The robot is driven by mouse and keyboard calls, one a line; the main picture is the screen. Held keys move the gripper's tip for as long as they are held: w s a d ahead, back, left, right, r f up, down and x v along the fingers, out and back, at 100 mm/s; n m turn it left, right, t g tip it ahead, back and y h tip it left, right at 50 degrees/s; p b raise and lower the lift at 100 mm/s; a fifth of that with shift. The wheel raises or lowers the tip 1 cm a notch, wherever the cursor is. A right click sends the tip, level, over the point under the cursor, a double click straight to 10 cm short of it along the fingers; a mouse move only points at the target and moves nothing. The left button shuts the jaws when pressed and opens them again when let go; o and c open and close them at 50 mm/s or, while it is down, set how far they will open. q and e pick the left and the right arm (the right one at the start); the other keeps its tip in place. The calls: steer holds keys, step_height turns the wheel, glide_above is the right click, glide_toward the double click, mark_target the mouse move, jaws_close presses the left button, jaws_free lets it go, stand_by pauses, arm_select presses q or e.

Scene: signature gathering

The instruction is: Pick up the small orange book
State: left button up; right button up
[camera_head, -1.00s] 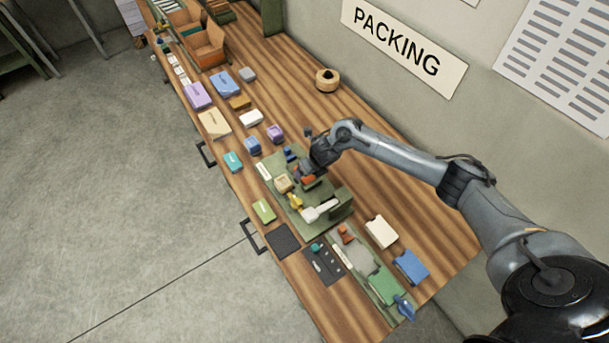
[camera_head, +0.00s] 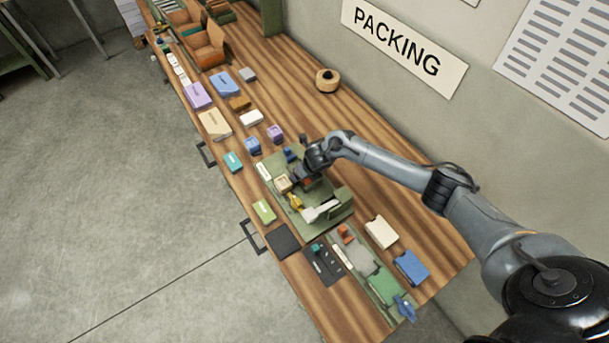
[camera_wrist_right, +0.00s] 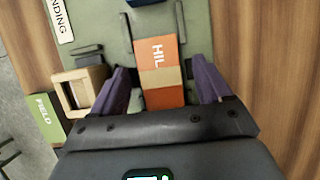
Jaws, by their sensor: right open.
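The small orange book (camera_wrist_right: 158,94) lies on the green mat (camera_wrist_right: 112,30) in the right wrist view. It has white letters reading "HIL" and a tan band across its middle. My right gripper (camera_wrist_right: 165,88) is open, with its two purple fingers on either side of the book and a gap on each side. In the head view my right gripper (camera_head: 303,175) is over the green mat, and the arm hides most of the book.
A small wooden box frame (camera_wrist_right: 78,92) and a green book marked "FIELD" (camera_wrist_right: 45,118) lie left of the fingers. A dark blue block is partly visible beyond the book. In the head view, a yellow item (camera_head: 296,202) and a white-handled tool (camera_head: 320,211) lie nearby.

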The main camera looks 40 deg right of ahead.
steer(key=c, duration=1.2)
steer(key=shift+r, duration=0.1)
steer(key=shift+c, duration=0.2)
